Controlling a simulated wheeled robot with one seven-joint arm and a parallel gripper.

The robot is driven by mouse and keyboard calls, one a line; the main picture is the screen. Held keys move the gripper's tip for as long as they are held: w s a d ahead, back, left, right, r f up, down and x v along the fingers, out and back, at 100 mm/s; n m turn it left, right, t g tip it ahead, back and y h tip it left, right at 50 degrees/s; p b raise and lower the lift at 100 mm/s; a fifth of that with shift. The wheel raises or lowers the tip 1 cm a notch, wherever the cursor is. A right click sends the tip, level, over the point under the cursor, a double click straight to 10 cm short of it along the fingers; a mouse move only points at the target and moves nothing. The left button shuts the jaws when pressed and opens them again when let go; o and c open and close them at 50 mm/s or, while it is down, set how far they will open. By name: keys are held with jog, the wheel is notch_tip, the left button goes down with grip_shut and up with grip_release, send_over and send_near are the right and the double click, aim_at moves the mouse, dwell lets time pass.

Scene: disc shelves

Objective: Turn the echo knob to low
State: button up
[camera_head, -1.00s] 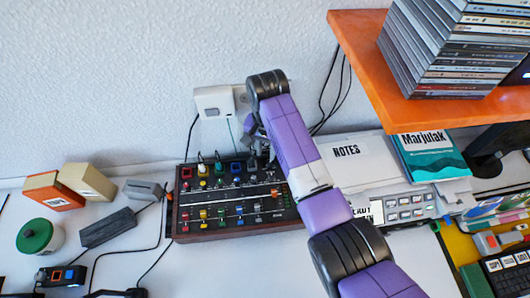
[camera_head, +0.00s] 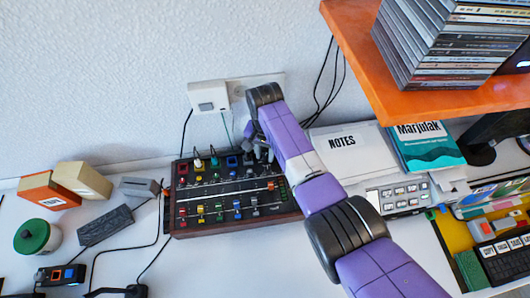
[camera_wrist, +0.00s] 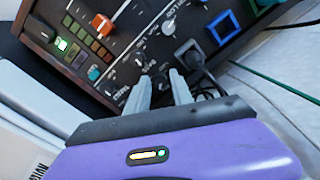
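The black mixer (camera_head: 244,222) with wooden sides lies on the white desk, with coloured knobs and sliders on top. My gripper (camera_head: 258,150) reaches over its upper right part, and the arm hides that corner. In the wrist view my gripper (camera_wrist: 163,78) has two pale grey fingers apart with a narrow gap, pointing at the panel beside small dark knobs. The printed labels are too small to read surely, so I cannot tell which knob is echo.
Dark plugs and cables (camera_wrist: 190,55) crowd the fingers' right side. An orange shelf (camera_head: 400,108) with stacked discs overhangs at the upper right. A notes folder (camera_head: 345,142) and a grey device lie right of the mixer. Free desk lies in front.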

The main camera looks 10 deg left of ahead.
jog(key=shift+c, duration=0.5)
grip_shut()
jog(key=shift+n, duration=0.3)
jog(key=n, duration=0.5)
jog(key=n+b, duration=0.1)
jog(key=n, duration=0.5)
jog(key=shift+d+n, duration=0.1)
jog(key=shift+n, duration=0.2)
jog(key=shift+o, duration=0.5)
grip_release()
